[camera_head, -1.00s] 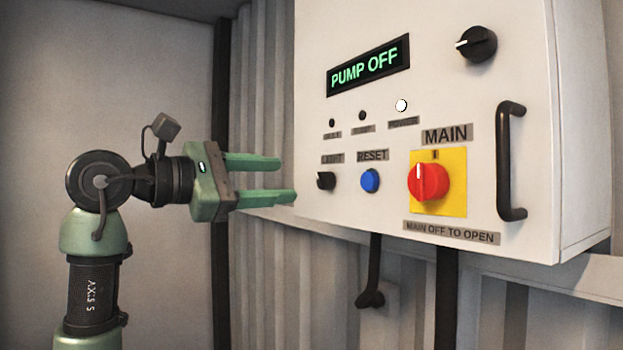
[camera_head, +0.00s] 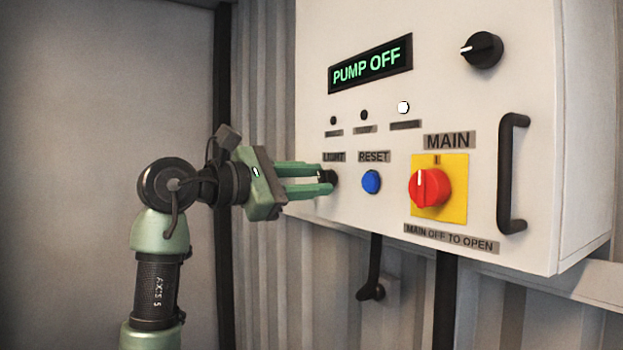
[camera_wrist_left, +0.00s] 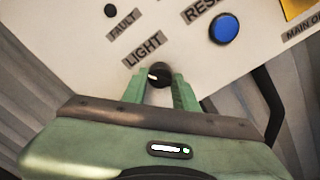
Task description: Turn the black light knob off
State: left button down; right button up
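The black light knob (camera_head: 328,180) sits under the LIGHT label on the white control box. In the left wrist view the knob (camera_wrist_left: 155,75) lies between the fingertips, with a pale pointer mark on it. My left gripper (camera_head: 325,180) has its green fingers reaching around the knob, one on each side. In the left wrist view the gripper (camera_wrist_left: 158,85) looks open, and I cannot tell whether the fingers touch the knob. The fingers partly hide the knob in the head view. My right gripper is not in view.
Right of the knob are a blue RESET button (camera_head: 371,182) and a red MAIN switch (camera_head: 430,187) on a yellow plate. A display (camera_head: 370,64) reads PUMP OFF. Another black knob (camera_head: 482,49) and a handle (camera_head: 512,172) are farther right.

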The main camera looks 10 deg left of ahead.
pick_arm(q)
jog(key=shift+a+n, duration=0.1)
jog(key=shift+n, duration=0.3)
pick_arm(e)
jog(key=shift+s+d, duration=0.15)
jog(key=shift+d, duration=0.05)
pick_arm(q)
jog(key=shift+n, duration=0.3)
jog(key=shift+r+n, duration=0.1)
jog(key=shift+n, duration=1)
jog(key=n, duration=0.5)
jog(key=shift+n+g, duration=0.3)
jog(key=shift+n, duration=0.1)
jog(key=shift+r+n+b, duration=0.1)
jog(key=shift+n+b, duration=0.2)
jog(key=shift+n, duration=0.7)
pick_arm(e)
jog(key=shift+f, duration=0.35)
pick_arm(q)
jog(key=c, duration=1.1)
grip_release()
